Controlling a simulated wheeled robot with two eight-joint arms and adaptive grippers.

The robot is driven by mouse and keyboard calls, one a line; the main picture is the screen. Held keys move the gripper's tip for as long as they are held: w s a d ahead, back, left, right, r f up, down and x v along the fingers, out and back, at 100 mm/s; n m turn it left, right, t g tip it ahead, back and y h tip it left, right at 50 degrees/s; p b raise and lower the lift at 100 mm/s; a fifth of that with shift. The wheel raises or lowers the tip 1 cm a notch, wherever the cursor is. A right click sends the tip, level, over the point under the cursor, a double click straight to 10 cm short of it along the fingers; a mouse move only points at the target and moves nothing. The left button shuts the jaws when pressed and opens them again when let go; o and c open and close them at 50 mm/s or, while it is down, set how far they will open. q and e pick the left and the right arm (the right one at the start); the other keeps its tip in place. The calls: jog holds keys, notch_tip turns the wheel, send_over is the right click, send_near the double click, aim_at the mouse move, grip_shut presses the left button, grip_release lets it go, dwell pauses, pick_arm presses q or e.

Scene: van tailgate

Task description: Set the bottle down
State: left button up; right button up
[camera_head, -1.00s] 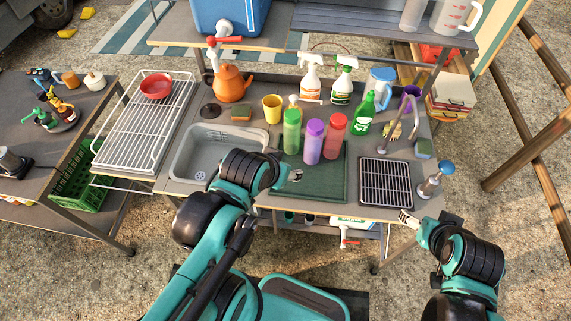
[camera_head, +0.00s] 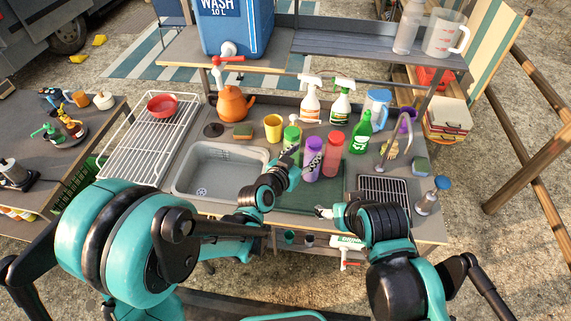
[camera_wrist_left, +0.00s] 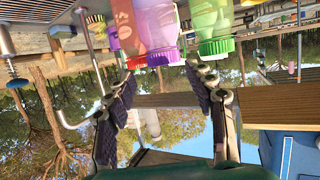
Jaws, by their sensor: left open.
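A purple bottle (camera_head: 312,162) stands upright on the dark green mat (camera_head: 334,190), between a green bottle (camera_head: 292,136) and a red bottle (camera_head: 333,153). My left gripper (camera_head: 303,150) is open at its upper part, with a dark finger in front of it. The left wrist view is upside down. There my fingers (camera_wrist_left: 165,90) are spread apart near a bottle with a purple cap (camera_wrist_left: 158,57), and a green bottle (camera_wrist_left: 213,25) is beside it. Whether the fingers touch the bottle is unclear. My right gripper (camera_head: 325,212) is low at the counter's front edge; its jaws are too small to judge.
The sink (camera_head: 217,170) lies left of the mat. A drain rack (camera_head: 384,187) lies right of it. A yellow cup (camera_head: 273,127), spray bottles (camera_head: 311,100) and a green squirt bottle (camera_head: 361,133) stand behind. The blue water tank (camera_head: 236,25) is on the shelf.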

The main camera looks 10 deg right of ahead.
aim_at(311, 146)
pick_arm(q)
jog(key=shift+w+d+f, duration=0.1)
jog(key=shift+f, duration=0.15)
jog(key=shift+w+d+f, duration=0.1)
jog(key=shift+w, duration=0.15)
jog(key=x, duration=0.3)
jog(key=b+x, duration=0.1)
jog(key=x, duration=0.3)
jog(key=shift+w, duration=0.25)
jog(key=shift+s+r, duration=0.1)
jog(key=shift+r, duration=0.15)
jog(key=c, duration=0.3)
grip_shut()
